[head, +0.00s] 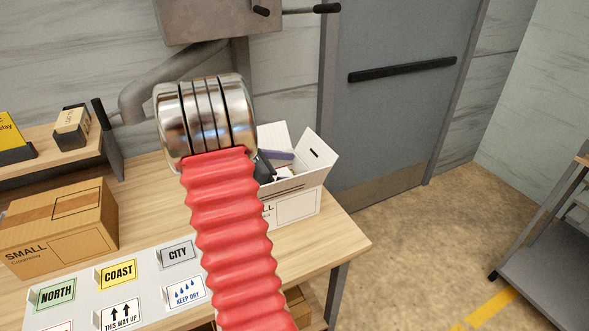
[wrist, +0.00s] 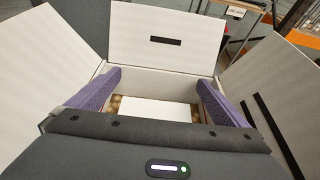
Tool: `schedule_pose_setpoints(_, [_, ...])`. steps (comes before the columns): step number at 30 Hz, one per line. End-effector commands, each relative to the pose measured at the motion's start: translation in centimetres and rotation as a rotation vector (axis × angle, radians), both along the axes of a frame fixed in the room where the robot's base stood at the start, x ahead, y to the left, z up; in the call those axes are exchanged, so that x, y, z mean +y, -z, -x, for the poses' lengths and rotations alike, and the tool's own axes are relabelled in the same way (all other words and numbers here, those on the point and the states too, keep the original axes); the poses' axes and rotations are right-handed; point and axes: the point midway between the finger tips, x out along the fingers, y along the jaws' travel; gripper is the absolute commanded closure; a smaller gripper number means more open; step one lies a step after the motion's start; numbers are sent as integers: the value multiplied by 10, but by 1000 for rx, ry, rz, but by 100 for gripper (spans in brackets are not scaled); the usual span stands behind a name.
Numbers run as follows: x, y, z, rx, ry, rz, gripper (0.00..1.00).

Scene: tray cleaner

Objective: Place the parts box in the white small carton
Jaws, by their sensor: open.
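The white small carton (head: 298,204) stands on the wooden table with its flaps open. In the wrist view its flap (wrist: 165,22) and inner walls surround my gripper (wrist: 158,85). The two purple fingers are spread wide apart, reaching down into the carton near its left and right walls. Between them, low in the carton, lies an item with a flat white top and brown-tan edges, which looks like the parts box (wrist: 158,108). The fingers do not appear closed on it. Its lower part is hidden by my gripper body. In the head view my red arm hides most of the gripper.
A brown SMALL carton (head: 85,215) stands at the left of the table. A label board (head: 140,275) lies in front. A shelf (head: 50,150) with small boxes is at the back left. A grey door (head: 390,110) and open floor are at the right.

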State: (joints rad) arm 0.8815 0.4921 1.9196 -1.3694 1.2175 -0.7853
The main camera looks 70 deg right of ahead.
Motion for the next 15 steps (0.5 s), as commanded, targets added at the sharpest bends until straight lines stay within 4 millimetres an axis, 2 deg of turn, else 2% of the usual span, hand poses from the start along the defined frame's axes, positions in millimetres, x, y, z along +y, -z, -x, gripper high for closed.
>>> schedule_pose_setpoints(5, [0,-2,1,1,2,-1,0])
schedule_pose_setpoints(9, [0,-13,1,-1,2,2,0])
schedule_pose_setpoints(15, [19,-24,-20,0,-3,2,0])
